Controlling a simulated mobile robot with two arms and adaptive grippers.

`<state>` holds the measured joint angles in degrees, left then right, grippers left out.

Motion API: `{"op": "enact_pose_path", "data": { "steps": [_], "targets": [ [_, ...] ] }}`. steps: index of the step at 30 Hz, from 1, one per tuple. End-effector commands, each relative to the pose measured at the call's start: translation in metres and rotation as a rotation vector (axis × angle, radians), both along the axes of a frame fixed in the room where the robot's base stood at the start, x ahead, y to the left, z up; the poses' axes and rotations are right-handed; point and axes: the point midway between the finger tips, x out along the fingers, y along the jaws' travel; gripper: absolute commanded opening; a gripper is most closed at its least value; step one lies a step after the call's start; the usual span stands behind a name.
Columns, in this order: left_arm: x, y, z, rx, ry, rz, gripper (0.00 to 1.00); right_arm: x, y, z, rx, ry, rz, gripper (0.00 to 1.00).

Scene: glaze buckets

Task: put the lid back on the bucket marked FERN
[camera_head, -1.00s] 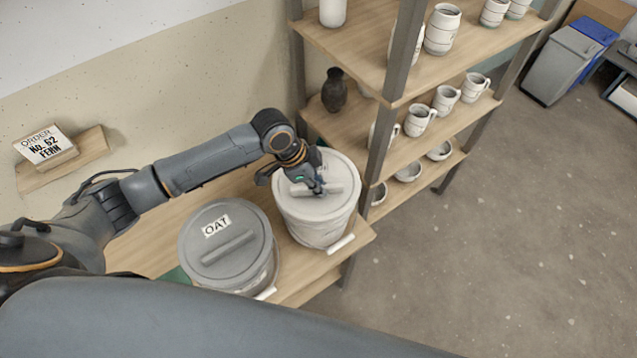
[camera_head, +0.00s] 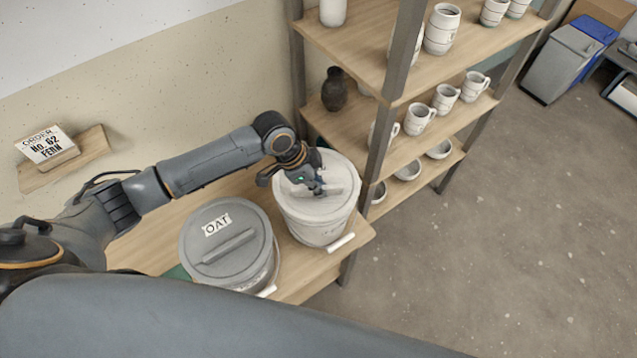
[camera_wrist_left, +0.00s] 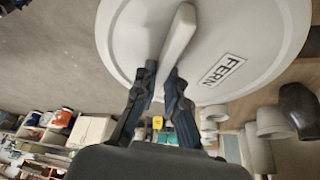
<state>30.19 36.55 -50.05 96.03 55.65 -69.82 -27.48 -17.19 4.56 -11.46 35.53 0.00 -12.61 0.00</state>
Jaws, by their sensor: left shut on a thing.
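The pale grey-white lid (camera_head: 302,206) is on the right-hand bucket (camera_head: 318,233), covering its top and looking level. In the left wrist view the lid (camera_wrist_left: 265,25) carries a FERN label (camera_wrist_left: 222,70) beside its bar handle (camera_wrist_left: 178,38). My left gripper (camera_head: 318,189) is over the lid and shut on this handle; its two fingers show on either side of the bar in the left wrist view (camera_wrist_left: 163,82). Whether the rim is fully seated I cannot tell. My right gripper is not in view.
A grey bucket with a lid marked OAT (camera_head: 226,256) stands close on the left on the wooden bench (camera_head: 300,280). A shelf unit (camera_head: 397,60) with mugs, bowls and a dark vase (camera_head: 334,90) rises behind to the right. An order card (camera_head: 45,145) reads No. 62 FERN.

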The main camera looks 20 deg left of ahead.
Motion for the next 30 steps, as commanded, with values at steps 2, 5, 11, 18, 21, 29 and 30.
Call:
{"op": "enact_pose_path", "data": {
  "steps": [2, 5, 11, 18, 21, 29, 30],
  "targets": [
    [0.0001, -0.0002, 0.0, -0.001, 0.0, 0.0, 0.0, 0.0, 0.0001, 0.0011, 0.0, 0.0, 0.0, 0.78],
    [0.0001, -0.0003, -0.0004, -0.001, 0.0, 0.0, 0.0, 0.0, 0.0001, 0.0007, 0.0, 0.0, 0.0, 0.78],
    [0.0002, -0.0004, -0.0003, -0.001, -0.001, -0.001, 0.14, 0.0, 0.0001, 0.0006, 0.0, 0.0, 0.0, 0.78],
    [0.0001, -0.0003, -0.0002, -0.001, -0.001, -0.001, 0.38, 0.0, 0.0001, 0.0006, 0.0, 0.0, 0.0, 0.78],
    [0.0, -0.0004, -0.0003, -0.001, -0.001, -0.001, 0.38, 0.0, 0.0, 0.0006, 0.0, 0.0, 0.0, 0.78],
    [-0.0001, -0.0003, -0.0005, 0.0, 0.0, 0.0, 0.61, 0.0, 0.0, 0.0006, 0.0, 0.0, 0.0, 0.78],
    [0.0, -0.0002, -0.0005, 0.0, 0.0, 0.0, 0.61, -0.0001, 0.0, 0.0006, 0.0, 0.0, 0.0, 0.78]
  ]
}}
